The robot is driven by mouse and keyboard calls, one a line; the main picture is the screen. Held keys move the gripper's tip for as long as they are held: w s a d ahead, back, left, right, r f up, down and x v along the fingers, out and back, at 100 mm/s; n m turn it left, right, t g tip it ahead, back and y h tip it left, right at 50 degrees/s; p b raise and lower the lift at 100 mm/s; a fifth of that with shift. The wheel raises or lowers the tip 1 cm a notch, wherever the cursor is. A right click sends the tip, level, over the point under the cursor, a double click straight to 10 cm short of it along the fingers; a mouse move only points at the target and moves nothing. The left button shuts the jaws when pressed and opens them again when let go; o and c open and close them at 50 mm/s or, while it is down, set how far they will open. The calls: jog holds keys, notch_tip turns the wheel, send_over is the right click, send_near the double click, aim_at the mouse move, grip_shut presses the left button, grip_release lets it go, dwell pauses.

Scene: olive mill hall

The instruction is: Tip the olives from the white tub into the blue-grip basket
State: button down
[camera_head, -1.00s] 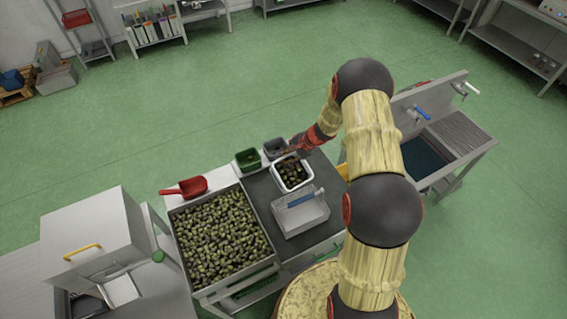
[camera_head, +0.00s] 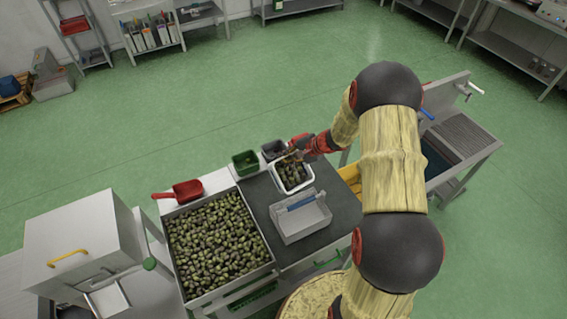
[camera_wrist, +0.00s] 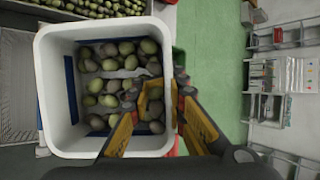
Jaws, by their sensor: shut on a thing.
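The white tub (camera_head: 278,184) stands behind the basket on the dark worktop, with dark and green olives (camera_head: 293,174) in it. In the wrist view the tub (camera_wrist: 50,95) fills the left half, and its olives (camera_wrist: 120,85) cover much of its floor. My gripper (camera_wrist: 164,86) is shut on the tub's right wall there, one yellow-padded finger inside and the other outside. In the head view my gripper (camera_head: 294,156) is at the tub's far edge. I cannot tell whether the tub is raised. The grey basket with the blue grip (camera_head: 301,202) looks empty.
A large bin of olives (camera_head: 220,240) stands left of the worktop, with a red scoop (camera_head: 180,191) at its back edge. A green container (camera_head: 245,161) and a grey container (camera_head: 272,149) sit behind the tub. A sink unit (camera_head: 450,150) stands right.

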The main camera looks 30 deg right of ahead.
aim_at(301, 186)
jog(key=shift+s+d+r+n+t+y+b, duration=0.15)
jog(key=shift+s+r+t+b, duration=0.3)
jog(key=shift+b, duration=0.9)
jog(key=shift+s+r+n+t+y+b, duration=0.2)
jog(key=shift+t+b, duration=0.45)
jog(key=shift+b, duration=0.65)
jog(key=s+t+b, duration=0.1)
jog(key=b, duration=0.1)
jog(key=s+t+b, duration=0.1)
jog(key=b, duration=0.2)
jog(key=shift+s+d+r+n+y, duration=0.1)
jog(key=shift+r+n+y, duration=0.25)
jog(key=shift+t+b, duration=0.3)
jog(key=shift+b, duration=0.2)
jog(key=s+t+b, duration=0.1)
jog(key=s+b, duration=0.1)
jog(key=b, duration=0.4)
jog(key=shift+d+n+t+y+b, duration=0.15)
jog(key=shift+n+t+y+b, duration=0.15)
jog(key=shift+t+y, duration=0.1)
jog(key=s+b, duration=0.1)
jog(key=b, duration=0.2)
jog(key=shift+d+t, duration=0.1)
jog(key=shift+t, duration=0.2)
